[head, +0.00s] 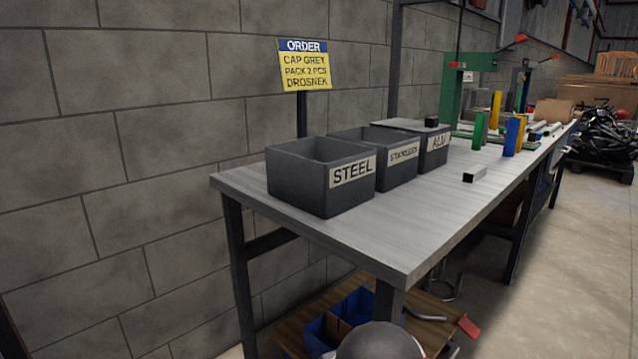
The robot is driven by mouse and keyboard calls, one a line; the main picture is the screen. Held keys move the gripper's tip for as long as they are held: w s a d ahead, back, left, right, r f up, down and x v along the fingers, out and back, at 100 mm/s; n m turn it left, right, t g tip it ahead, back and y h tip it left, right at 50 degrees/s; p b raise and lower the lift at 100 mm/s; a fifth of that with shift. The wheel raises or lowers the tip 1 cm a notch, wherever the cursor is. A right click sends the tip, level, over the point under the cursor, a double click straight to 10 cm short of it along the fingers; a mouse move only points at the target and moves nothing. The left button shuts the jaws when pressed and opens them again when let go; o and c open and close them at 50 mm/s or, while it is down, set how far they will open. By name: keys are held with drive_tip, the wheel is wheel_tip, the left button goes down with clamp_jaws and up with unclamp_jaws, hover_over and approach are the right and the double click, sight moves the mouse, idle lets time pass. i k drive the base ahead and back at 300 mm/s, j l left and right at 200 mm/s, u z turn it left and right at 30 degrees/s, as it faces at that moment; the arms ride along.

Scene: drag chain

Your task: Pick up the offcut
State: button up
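A short piece of square tube, which looks like the offcut (474,174), lies on the grey workbench (400,235), to the right of the bins and apart from them. Its side is light metal and its near end is dark. My gripper is not in view. A rounded grey part, likely of my own arm, shows at the bottom edge, below the bench top.
Three dark bins stand along the wall, labelled STEEL (318,197), STAINLESS (392,172) and ALU (434,157). A yellow order sign (304,70) rises behind them. Coloured upright blocks (512,137) and a green machine (453,88) stand farther back. The bench's near end is clear.

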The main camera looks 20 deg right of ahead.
sight(469, 177)
drive_tip(key=z, duration=1.45)
